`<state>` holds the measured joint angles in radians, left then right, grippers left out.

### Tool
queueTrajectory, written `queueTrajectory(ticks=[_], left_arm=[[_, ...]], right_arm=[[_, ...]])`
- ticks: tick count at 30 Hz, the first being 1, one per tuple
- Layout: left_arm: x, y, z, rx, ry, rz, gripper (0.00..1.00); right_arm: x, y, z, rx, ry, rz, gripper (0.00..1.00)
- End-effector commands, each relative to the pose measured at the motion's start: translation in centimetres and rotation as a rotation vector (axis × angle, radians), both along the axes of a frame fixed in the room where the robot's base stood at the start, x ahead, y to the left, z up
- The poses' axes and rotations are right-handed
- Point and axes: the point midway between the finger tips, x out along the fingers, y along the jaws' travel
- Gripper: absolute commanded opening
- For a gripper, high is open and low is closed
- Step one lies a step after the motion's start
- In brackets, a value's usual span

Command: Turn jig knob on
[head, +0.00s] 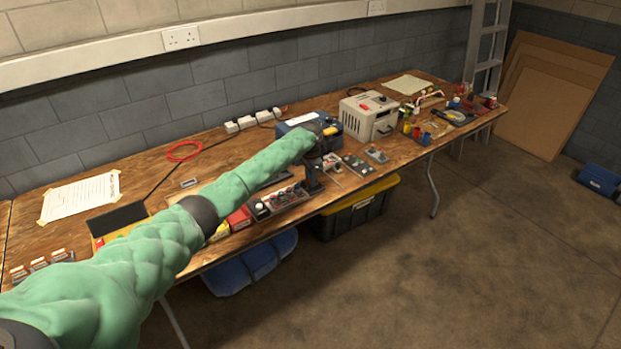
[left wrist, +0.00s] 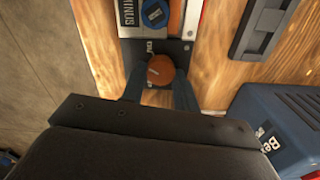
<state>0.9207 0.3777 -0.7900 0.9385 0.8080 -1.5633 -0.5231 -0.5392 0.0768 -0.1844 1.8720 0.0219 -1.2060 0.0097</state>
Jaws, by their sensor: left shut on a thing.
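The jig (head: 283,200) is a dark panel with several knobs and parts near the front edge of the bench in the head view. In the left wrist view, its dark plate (left wrist: 183,57) carries a round orange-brown knob (left wrist: 160,69) with a pale mark on top. My left gripper (left wrist: 159,80) has its two dark fingers on either side of this knob, shut on it. In the head view, the left gripper (head: 313,186) points down at the jig's right end, and the knob is hidden there. A small label beside the knob is hard to read. My right gripper is not in view.
A blue knob (left wrist: 155,13) and a "MINUS" label (left wrist: 129,14) lie just beyond. A blue case (left wrist: 275,120) stands close on the right. In the head view, a beige box unit (head: 369,116) and small devices (head: 357,164) sit right of the gripper.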

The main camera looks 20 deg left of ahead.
Motion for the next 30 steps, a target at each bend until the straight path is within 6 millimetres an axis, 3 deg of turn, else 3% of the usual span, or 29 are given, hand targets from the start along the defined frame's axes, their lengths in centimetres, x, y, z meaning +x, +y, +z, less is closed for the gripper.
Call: queueTrajectory(ticks=[6,15,30], left_arm=[[0.1,0.1,0.2,0.001,-0.003,-0.197,0.08],[0.0,0.1,0.2,0.001,-0.004,-0.414,0.07],[0.0,0.1,0.3,0.001,-0.005,-0.551,0.08]], right_arm=[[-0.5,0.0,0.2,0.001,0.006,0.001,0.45],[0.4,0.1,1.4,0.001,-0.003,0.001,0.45],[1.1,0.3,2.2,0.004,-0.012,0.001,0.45]])
